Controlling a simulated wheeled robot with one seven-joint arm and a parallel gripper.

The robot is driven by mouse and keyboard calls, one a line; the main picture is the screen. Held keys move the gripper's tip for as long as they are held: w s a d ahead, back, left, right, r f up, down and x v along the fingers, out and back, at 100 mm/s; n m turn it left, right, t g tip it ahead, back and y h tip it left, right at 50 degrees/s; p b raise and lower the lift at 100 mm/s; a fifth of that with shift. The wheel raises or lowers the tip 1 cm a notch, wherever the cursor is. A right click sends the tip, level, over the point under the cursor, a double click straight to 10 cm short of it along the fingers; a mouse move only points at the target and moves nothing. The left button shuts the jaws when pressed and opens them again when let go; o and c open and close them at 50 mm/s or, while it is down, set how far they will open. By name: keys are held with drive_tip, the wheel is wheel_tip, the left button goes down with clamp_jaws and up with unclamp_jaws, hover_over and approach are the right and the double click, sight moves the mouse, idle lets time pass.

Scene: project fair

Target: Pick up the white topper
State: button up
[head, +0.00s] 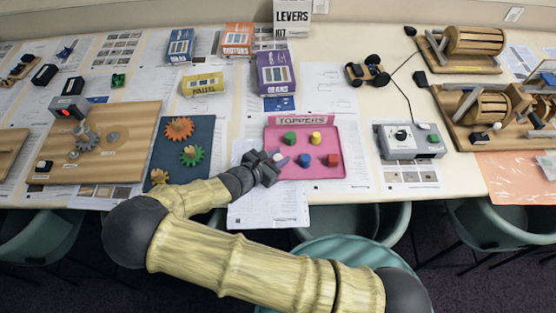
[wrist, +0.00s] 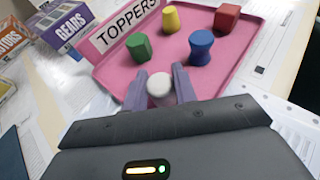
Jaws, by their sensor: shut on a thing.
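The white topper (wrist: 160,86) is between the two fingers of my gripper (wrist: 161,92) in the wrist view, and the fingers are shut on it. In the head view my gripper (head: 275,160) is at the left edge of the pink tray (head: 331,136), and the topper is largely hidden there by the gripper. Whether the topper touches the tray floor, I cannot tell.
The tray also holds a green topper (wrist: 138,46), a yellow topper (wrist: 170,19), a blue topper (wrist: 201,46) and a red topper (wrist: 227,17). A TOPPERS sign (head: 302,121) stands at its back. A gear mat (head: 184,148) lies left; a grey control box (head: 411,141) stands right.

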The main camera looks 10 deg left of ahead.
sight(278, 157)
drive_tip(key=shift+r, duration=0.1)
wheel_tip(278, 157, up, 10)
drive_tip(key=shift+f+b, duration=0.1)
drive_tip(key=shift+b, duration=0.7)
idle(0.3)
